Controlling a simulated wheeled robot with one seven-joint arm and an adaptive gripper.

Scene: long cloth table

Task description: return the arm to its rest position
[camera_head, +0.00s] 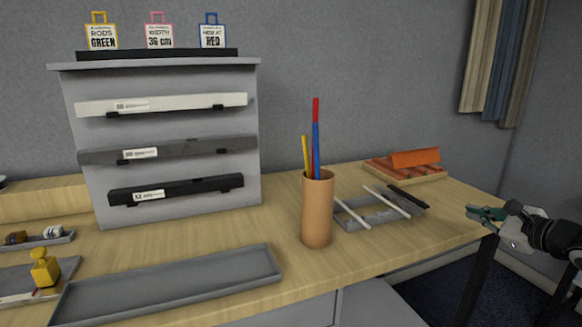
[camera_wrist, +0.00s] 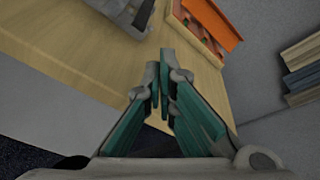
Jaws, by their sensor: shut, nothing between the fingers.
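My gripper (camera_head: 486,214) is at the right in the head view, beside the right end of the wooden table (camera_head: 400,252). Its fingers are shut and hold nothing. In the wrist view the green-padded fingers of my gripper (camera_wrist: 160,82) point toward the table edge. My dark wrist reaches in from the right side of the head view.
A cardboard tube (camera_head: 317,215) with coloured rods stands mid-table. A grey frame (camera_head: 368,213) with bars and an orange rack (camera_head: 405,162) lie nearer my gripper. A long grey tray (camera_head: 170,285) lies at the front left, before a grey shelf unit (camera_head: 175,75). Space right of the table is open.

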